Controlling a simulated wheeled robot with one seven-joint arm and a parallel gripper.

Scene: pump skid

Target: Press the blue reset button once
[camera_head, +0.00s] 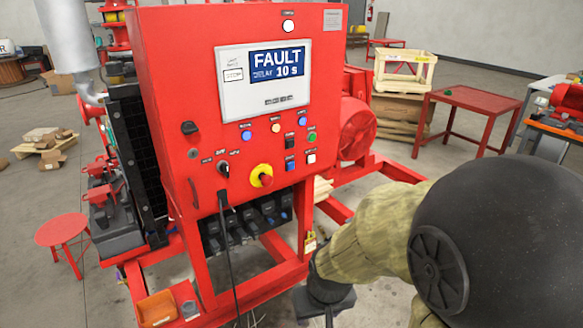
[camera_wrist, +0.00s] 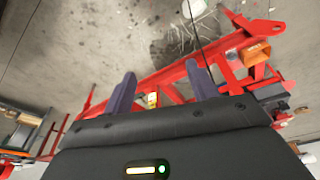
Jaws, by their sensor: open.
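The red control panel (camera_head: 185,90) faces me in the head view. Its screen (camera_head: 277,62) reads "FAULT" and "10 s". A square blue button (camera_head: 290,163) sits low on the right of the panel, beside a white one. Two round blue buttons or lamps, one left (camera_head: 246,135) and one right (camera_head: 302,122), sit higher up; the labels are too small to tell which is reset. My gripper (camera_wrist: 160,85) is open and empty between its two fingers in the wrist view. It hangs below and right of the panel, apart from it, and the wrist view does not show the buttons.
A red emergency stop (camera_head: 263,178) on a yellow ring and a black selector (camera_head: 223,168) are near the buttons. A cable hangs down the panel's front. A red table (camera_head: 470,100) stands right.

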